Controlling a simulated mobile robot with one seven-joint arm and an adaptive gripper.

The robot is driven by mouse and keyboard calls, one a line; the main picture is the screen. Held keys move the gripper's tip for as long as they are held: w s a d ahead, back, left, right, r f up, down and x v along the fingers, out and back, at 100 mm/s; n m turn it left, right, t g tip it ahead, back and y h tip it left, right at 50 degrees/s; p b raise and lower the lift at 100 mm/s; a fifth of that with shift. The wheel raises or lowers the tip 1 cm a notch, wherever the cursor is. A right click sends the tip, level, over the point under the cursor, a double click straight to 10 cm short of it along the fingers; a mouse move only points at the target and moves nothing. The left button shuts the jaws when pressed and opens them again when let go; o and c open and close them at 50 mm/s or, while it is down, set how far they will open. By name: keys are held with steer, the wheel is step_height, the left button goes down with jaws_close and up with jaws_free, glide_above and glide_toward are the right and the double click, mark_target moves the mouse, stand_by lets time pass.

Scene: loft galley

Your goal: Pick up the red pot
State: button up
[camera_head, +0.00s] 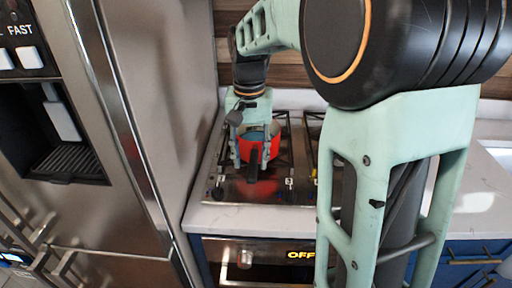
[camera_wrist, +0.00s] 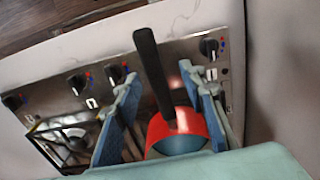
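The red pot (camera_head: 273,149) sits on the stove's left side in the head view, with its dark handle pointing toward the front. The wrist view shows the pot (camera_wrist: 190,125) close up, with a bluish inside and its long black handle (camera_wrist: 150,65) reaching up the picture. My gripper (camera_wrist: 158,78) is open, with one blue-green finger on each side of the pot and the handle between them. I see a gap between the fingers and the handle; whether a finger touches the pot wall is unclear. In the head view my gripper (camera_head: 254,158) partly hides the pot.
The steel stove top (camera_head: 230,188) has grates and front knobs (camera_wrist: 78,84). A steel fridge (camera_head: 165,90) stands close on the left. The oven (camera_head: 262,262) below shows "OFF". White counter (camera_head: 197,215) edges the stove. My arm hides the stove's right part.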

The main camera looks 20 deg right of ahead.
mark_target(253, 164)
steer(key=f, duration=0.4)
steer(key=shift+w+d+f, duration=0.15)
steer(key=shift+d, duration=0.2)
steer(key=shift+c, duration=0.5)
jaws_close()
steer(key=shift+w, duration=0.1)
